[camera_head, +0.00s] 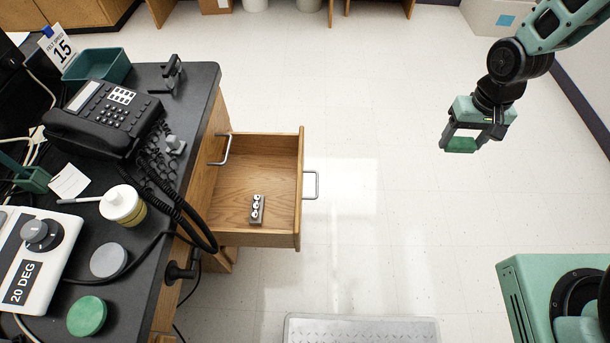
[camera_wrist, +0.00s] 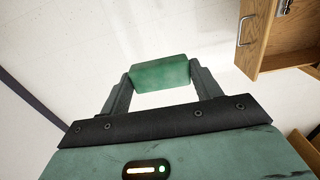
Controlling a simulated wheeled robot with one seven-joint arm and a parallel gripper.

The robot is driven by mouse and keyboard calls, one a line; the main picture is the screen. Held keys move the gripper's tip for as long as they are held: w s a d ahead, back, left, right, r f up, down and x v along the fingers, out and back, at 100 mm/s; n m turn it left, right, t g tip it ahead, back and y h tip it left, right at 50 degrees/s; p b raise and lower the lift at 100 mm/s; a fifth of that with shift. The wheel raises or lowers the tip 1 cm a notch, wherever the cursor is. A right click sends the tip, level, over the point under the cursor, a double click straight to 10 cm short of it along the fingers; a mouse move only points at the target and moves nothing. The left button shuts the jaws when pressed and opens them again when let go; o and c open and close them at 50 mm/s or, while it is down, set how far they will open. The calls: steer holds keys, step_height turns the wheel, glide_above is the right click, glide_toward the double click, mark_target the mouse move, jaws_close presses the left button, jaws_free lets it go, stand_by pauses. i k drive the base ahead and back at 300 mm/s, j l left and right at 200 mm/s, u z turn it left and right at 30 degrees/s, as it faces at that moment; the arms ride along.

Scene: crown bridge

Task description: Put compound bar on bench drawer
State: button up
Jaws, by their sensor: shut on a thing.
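My gripper (camera_head: 462,140) is at the upper right in the head view, above the open floor and well right of the drawer. It is shut on a green compound bar (camera_head: 460,145). The bar also shows in the wrist view (camera_wrist: 161,75), held crosswise between the two fingers. The wooden bench drawer (camera_head: 228,190) stands pulled open from the bench, with a metal handle on its front. A small grey block with several white round tops (camera_head: 257,210) lies inside it, and the rest of its floor is bare. A corner of the drawer shows at the upper right in the wrist view (camera_wrist: 275,62).
The dark bench top (camera_head: 150,240) at the left holds a telephone (camera_head: 105,115), a white jar (camera_head: 122,204), a green round disc (camera_head: 87,315) and a dial unit (camera_head: 35,255). A metal plate (camera_head: 360,330) lies on the floor at the bottom. The floor between drawer and gripper is clear.

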mark_target(269, 165)
steer(key=i+u, duration=0.25)
steer(key=u, duration=0.2)
steer(key=i+l+u, duration=0.15)
steer(key=u, duration=0.3)
steer(key=i+l+u, duration=0.25)
steer(key=u, duration=0.2)
steer(key=i+l+u, duration=0.25)
steer(key=u, duration=0.15)
